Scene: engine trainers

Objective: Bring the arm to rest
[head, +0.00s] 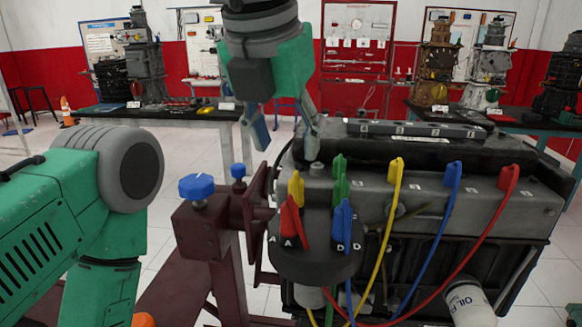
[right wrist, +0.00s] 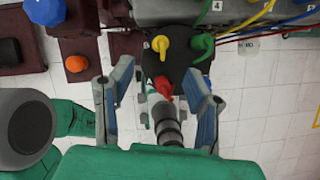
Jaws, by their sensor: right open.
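My right gripper (head: 284,132) hangs from the top of the head view with its two fingers spread and nothing between them. It is above and behind the black distributor cap (head: 318,262). In the right wrist view my right gripper (right wrist: 162,100) also shows its fingers wide apart. The red plug (right wrist: 163,88) on the cap appears between the fingers, but no finger visibly touches it. Red, yellow, green and blue plugs stand on the cap in the head view. My left arm (head: 75,210) fills the lower left; its gripper is out of view.
The engine (head: 465,195) with yellow, blue and red leads (head: 460,245) fills the right. A dark red stand with blue knobs (head: 197,187) is left of the cap. Tables with other engines (head: 145,72) stand at the back. White floor (head: 185,145) is clear between them.

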